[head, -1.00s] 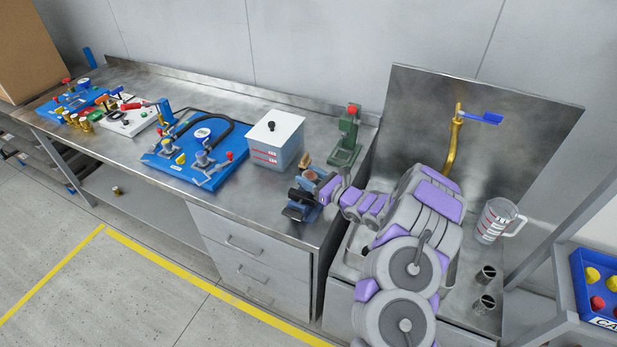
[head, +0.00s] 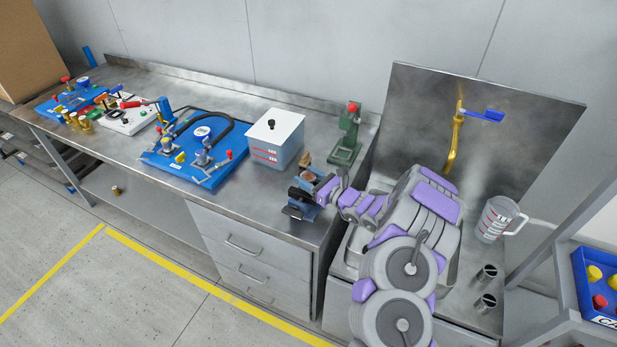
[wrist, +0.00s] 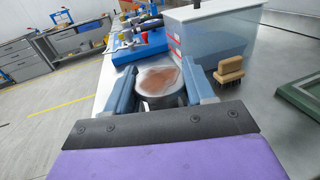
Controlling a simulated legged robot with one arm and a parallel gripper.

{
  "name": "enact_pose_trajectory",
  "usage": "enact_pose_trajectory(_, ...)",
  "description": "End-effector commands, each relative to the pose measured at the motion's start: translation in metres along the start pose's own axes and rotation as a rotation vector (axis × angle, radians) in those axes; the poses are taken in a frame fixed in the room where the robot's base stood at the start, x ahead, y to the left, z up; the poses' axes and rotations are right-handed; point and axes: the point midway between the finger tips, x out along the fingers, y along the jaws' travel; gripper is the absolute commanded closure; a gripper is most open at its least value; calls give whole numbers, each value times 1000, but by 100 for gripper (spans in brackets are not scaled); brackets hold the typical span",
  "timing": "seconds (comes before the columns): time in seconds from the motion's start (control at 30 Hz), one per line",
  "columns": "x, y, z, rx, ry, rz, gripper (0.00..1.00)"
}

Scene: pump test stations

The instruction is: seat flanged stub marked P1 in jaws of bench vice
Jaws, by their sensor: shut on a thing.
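My gripper (wrist: 162,84) is shut on a round stub (wrist: 159,80), its blue-grey fingers on either side of it. The stub's brown, disc-like top faces up; no P1 mark can be read. In the head view the stub (head: 308,176) shows small at the end of my gripper (head: 318,184), over or at the dark blue bench vice (head: 297,208) at the bench's front right. My gripper partly covers the vice. I cannot tell whether the stub is between the vice jaws or just above them. In the wrist view the vice cannot be made out.
A clear tank with a white lid (head: 275,138) stands behind the vice. A wooden brush (wrist: 230,70) lies close by, and a green press (head: 347,137) stands to the right. Blue rigs (head: 195,150) fill the bench leftward. A measuring jug (head: 497,218) is by the sink.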

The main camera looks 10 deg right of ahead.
Motion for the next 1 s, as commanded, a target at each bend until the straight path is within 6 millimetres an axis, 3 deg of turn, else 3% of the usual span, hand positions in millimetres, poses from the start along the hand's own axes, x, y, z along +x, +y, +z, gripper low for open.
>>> enact_pose_trajectory(1.0, -1, -1, -10, -1, 0, 1, 100)
